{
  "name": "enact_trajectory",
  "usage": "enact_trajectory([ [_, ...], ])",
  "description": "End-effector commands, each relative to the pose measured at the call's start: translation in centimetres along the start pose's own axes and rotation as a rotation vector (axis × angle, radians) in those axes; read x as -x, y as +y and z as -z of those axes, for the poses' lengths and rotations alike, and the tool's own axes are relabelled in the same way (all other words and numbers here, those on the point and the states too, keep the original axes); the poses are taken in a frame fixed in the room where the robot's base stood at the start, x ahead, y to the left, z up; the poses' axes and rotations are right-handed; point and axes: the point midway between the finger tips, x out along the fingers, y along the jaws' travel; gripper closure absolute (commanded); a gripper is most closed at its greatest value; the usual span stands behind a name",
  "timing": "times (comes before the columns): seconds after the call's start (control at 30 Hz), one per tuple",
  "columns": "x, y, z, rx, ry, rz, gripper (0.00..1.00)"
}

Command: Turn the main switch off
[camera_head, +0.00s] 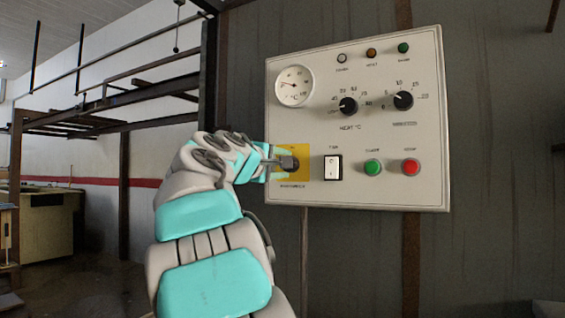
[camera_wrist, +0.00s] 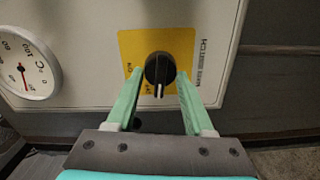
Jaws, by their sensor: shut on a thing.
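The main switch is a black rotary knob (camera_wrist: 160,66) on a yellow plate (camera_wrist: 185,42) at the lower left of a light grey control panel. Its pale pointer mark points down in the wrist view, towards my gripper. Small lettering on the plate beside the knob is hard to read. In the head view the yellow plate (camera_head: 302,152) is partly covered by my gripper (camera_head: 284,163). In the wrist view my gripper (camera_wrist: 159,80) has one turquoise finger on each side of the knob, shut on it.
The panel (camera_head: 310,90) also carries a dial gauge (camera_head: 295,86), two black knobs (camera_head: 348,106), a white rocker switch (camera_head: 333,167), a green button (camera_head: 373,167) and a red button (camera_head: 411,167) to the right of the plate. Small lamps line its top.

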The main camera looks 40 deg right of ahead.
Motion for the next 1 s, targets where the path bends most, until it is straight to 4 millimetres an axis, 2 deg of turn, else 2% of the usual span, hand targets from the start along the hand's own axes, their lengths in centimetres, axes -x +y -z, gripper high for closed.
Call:
enact_trajectory([
  [0.33, 0.05, -0.01, 0.07, 0.126, 0.001, -0.001, 1.0],
  [0.83, 0.04, -0.06, 0.05, 0.144, 0.001, 0.0, 1.0],
  [0.87, 0.04, -0.07, 0.05, 0.144, 0.001, 0.0, 0.46],
  [1.0, 0.03, -0.07, 0.04, 0.144, 0.0, 0.0, 0.31],
])
